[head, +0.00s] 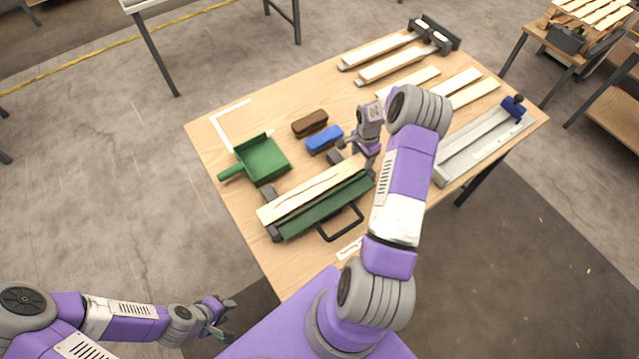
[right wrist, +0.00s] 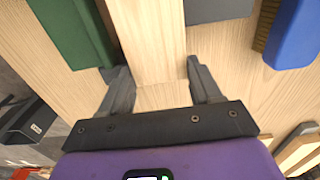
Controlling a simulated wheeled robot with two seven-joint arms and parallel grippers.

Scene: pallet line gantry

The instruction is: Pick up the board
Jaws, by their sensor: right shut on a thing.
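A long pale wooden board (head: 312,194) lies along a green piece with a black handle (head: 325,206) on the workbench. The board also runs up the middle of the right wrist view (right wrist: 150,40). My right gripper (head: 357,167) is at the board's far right end, with a finger on each long side. In the right wrist view my right gripper (right wrist: 156,84) is shut on the board, whose near end shows between the fingers. My left gripper (head: 222,316) is away from the bench at lower left, its fingers apart and empty.
On the workbench (head: 215,165) are a green dustpan (head: 262,160), a brown brush (head: 310,123) and a blue block (head: 324,139). Several other boards (head: 395,66) lie at the back. A grey metal channel with a blue end (head: 485,143) is at the right.

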